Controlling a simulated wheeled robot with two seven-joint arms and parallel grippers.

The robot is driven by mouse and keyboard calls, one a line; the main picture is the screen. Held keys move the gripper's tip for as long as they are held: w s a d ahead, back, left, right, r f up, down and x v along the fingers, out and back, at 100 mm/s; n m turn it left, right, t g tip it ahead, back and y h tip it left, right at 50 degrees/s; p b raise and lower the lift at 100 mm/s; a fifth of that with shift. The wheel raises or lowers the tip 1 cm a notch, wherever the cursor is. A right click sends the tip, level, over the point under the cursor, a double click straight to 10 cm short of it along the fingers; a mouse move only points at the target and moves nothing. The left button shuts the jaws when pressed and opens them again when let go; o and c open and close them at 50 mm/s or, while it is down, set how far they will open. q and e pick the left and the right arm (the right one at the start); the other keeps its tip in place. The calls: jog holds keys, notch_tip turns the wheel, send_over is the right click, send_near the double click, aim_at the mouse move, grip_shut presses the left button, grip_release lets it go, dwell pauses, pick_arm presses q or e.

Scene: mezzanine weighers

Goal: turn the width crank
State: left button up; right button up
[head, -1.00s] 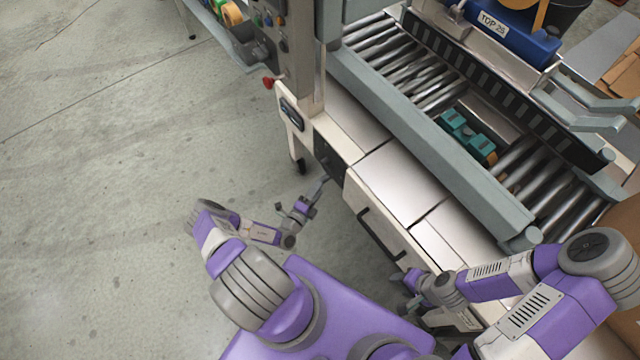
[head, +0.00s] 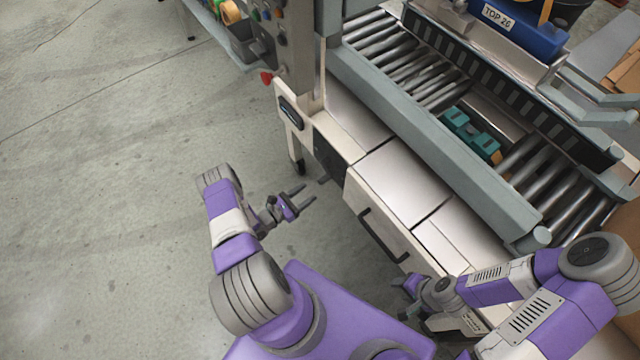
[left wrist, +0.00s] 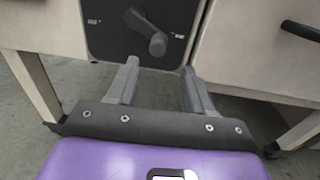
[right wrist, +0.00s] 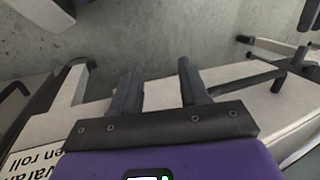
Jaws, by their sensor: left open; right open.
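The width crank (left wrist: 147,34) is a dark grey arm with a round knob on a black panel (left wrist: 105,30) of the machine's front. The crank arm slants down to the right, with the knob at its lower end. My left gripper (head: 308,194) is open and empty, a short way left of the crank. In the left wrist view its fingers (left wrist: 160,67) point toward the knob, apart from it. My right gripper (right wrist: 158,68) is open and empty, low beside the machine's front.
A black drawer-like handle (head: 382,236) is on the cabinet right of the panel. A roller conveyor (head: 400,65) with a teal item (head: 470,134) runs above. A red knob (head: 267,78) sits on the post. The floor (head: 110,190) at left is clear.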

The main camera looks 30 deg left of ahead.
aim_at(319, 183)
pick_arm(q)
jog(key=w+m, duration=0.1)
jog(key=w, duration=0.1)
jog(key=w+d+m+b, duration=0.1)
jog(key=w, duration=0.1)
jog(key=w+d, duration=0.1)
jog(key=w, duration=0.2)
jog(key=shift+r+m+h+b, duration=0.25)
jog(key=shift+m+h+b, duration=0.1)
jog(key=shift+m+h, duration=0.05)
